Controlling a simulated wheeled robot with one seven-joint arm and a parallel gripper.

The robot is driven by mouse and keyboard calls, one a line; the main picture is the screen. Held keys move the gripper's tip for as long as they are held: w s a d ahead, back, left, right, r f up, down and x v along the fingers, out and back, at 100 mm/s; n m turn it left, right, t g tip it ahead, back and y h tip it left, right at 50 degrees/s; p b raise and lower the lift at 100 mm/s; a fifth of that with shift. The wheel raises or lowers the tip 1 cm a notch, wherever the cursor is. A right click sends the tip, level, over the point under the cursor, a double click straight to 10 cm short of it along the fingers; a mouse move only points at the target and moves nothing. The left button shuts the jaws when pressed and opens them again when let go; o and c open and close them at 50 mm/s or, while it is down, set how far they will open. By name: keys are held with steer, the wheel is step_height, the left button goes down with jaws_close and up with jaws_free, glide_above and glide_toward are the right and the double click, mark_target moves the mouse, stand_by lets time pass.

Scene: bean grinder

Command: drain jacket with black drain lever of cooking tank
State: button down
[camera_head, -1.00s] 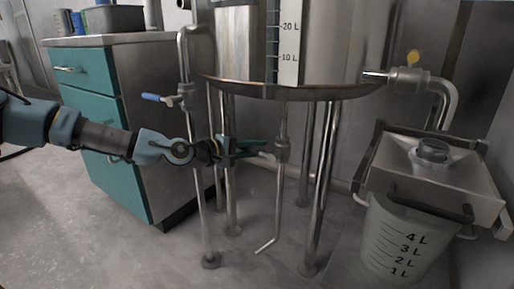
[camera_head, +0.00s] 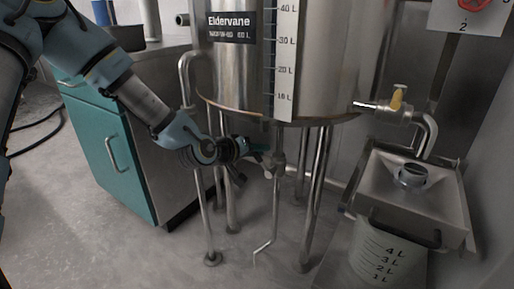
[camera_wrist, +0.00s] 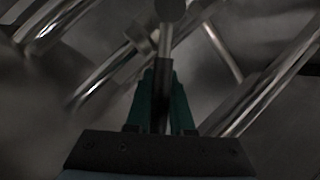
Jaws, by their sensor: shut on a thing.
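The steel cooking tank (camera_head: 235,75) stands on metal legs in the head view, with a litre scale on its front. A drain valve (camera_head: 278,158) with a thin pipe sits below its underside. My gripper (camera_head: 264,160) is beside this valve, coming from the left and tilted. In the wrist view its green fingers (camera_wrist: 160,80) are shut on the dark drain lever (camera_wrist: 161,108), which runs between them towards a metal stem. In the head view the lever is mostly hidden by the gripper.
Tank legs (camera_head: 316,200) and a side pipe (camera_head: 186,75) stand close around my gripper. A teal cabinet (camera_head: 105,140) stands at left.

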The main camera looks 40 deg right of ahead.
steer(key=shift+s+d+r+m+t, duration=0.2)
steer(key=shift+s+r+m+t, duration=0.45)
steer(key=shift+m, duration=0.25)
steer(key=shift+f+y, duration=0.1)
steer(key=shift+y, duration=0.2)
steer(key=c, duration=0.8)
jaws_free()
